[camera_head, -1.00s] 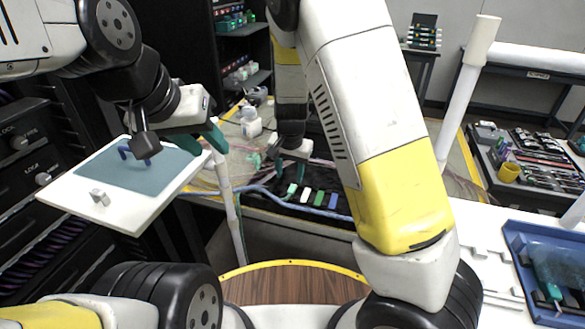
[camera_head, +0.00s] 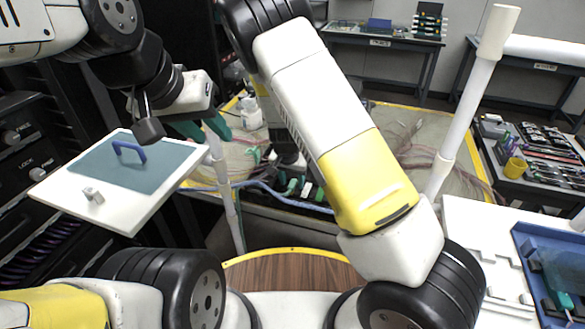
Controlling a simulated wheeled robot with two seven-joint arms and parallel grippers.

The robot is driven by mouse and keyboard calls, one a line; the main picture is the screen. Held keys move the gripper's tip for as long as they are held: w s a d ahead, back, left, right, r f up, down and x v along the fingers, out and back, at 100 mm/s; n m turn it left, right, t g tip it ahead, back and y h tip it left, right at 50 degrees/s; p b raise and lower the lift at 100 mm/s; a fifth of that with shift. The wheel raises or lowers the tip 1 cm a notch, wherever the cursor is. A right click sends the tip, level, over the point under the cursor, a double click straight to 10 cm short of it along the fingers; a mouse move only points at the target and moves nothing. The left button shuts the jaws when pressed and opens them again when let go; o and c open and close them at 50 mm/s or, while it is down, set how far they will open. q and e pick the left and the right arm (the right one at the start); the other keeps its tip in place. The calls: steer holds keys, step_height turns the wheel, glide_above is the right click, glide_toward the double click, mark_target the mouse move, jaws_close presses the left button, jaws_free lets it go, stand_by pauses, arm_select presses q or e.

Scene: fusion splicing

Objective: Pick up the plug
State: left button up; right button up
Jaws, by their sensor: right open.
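Small coloured plug-like pieces stand in a row on the dark surface of the middle table. A green one (camera_head: 291,187), a white one (camera_head: 306,189) and another green one (camera_head: 319,194) show. I cannot tell which is the plug. My right gripper (camera_head: 282,177) is low over the table, just left of and close to this row. It is open, its fingers partly hidden, and I cannot tell whether it touches a piece.
The white board (camera_head: 150,205) with a blue-grey pad and a blue handle (camera_head: 128,150) is at the left. A blue cable (camera_head: 262,187) runs along the table's front. A white post (camera_head: 466,110) stands at the right. A blue tray (camera_head: 540,290) is at the lower right.

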mark_target(292, 184)
steer(key=shift+f, duration=0.1)
jaws_close()
step_height(292, 184, up, 10)
stand_by(0.7)
steer(key=shift+f, duration=1.95)
